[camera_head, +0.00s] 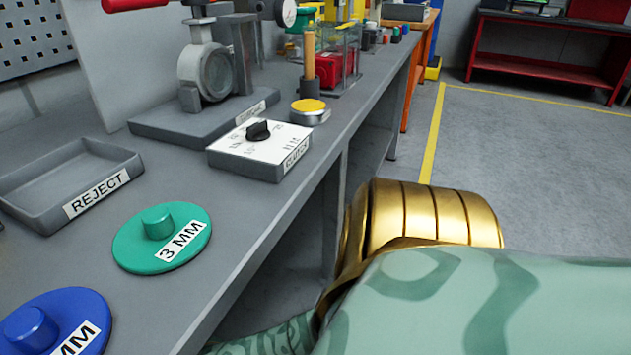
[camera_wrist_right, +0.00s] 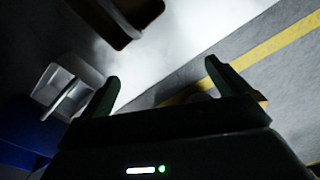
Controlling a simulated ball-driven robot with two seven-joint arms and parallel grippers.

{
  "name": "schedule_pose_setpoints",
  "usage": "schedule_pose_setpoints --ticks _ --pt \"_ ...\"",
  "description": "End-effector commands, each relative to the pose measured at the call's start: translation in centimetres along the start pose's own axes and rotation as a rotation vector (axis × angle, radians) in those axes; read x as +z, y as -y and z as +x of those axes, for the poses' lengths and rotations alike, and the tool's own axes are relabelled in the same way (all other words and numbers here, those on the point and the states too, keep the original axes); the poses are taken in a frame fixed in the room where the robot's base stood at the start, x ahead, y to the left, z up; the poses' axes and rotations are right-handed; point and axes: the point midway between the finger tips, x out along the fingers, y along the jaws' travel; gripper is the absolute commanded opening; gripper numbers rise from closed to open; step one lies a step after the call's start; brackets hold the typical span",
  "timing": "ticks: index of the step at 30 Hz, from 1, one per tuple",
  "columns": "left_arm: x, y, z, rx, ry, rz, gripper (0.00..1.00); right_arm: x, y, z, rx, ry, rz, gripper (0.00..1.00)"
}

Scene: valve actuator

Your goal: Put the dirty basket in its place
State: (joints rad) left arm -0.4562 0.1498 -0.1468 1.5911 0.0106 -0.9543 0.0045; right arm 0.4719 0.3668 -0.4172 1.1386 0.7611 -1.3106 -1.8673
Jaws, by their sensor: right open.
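No basket can be made out for certain in either view. In the right wrist view, my right gripper (camera_wrist_right: 160,84) is open, its two fingers spread wide with nothing between them. The picture there is dark. A grey-white object (camera_wrist_right: 68,90) with a raised bar lies left of the fingers, and a dark container-like shape with a brown edge (camera_wrist_right: 122,22) shows at the top; I cannot tell what either is. In the head view my right arm fills the lower right, but its gripper is hidden. My left gripper is not in view.
A grey bench (camera_head: 232,205) runs along the left. It carries a REJECT tray (camera_head: 110,158), a green 3 MM disc (camera_head: 188,222), a blue disc (camera_head: 75,310) and a dial box (camera_head: 240,153). Grey floor (camera_head: 540,160) with a yellow line (camera_head: 432,140) is open at right. A red bench (camera_head: 540,55) stands behind.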

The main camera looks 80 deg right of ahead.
Motion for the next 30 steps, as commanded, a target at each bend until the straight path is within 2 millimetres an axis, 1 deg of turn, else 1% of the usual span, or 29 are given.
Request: schedule_pose_setpoints --ticks 1,2,3,5,6,8,9,12,15,18,30 --pt "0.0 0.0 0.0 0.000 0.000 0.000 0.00 -4.2 1.8 1.8 -0.013 -0.013 0.165 1.00" --pt "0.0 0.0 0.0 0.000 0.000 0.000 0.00 -6.5 3.0 2.6 -0.019 -0.008 0.293 1.00" --pt "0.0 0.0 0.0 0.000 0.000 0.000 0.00 -9.5 4.6 3.4 -0.025 -0.001 0.468 1.00" --pt "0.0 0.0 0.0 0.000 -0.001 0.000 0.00 -13.8 7.1 4.0 -0.033 0.016 0.733 1.00" --pt "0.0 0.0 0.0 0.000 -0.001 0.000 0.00 -16.4 8.9 4.2 -0.038 0.031 0.903 1.00" --pt "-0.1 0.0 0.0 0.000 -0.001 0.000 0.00 -19.9 11.5 4.0 -0.042 0.057 1.140 1.00" --pt "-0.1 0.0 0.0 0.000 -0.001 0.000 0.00 -21.8 13.1 3.6 -0.044 0.077 1.282 1.00" --pt "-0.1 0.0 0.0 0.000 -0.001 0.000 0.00 -25.4 16.4 2.5 -0.039 0.125 1.566 1.00" --pt "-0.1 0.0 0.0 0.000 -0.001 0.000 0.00 -27.4 18.4 1.6 -0.030 0.160 1.739 1.00" --pt "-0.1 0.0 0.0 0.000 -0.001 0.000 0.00 -28.2 19.3 1.2 -0.024 0.176 1.817 1.00" --pt "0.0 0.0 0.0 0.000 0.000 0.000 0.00 -28.3 19.4 1.1 -0.024 0.179 1.829 1.00"
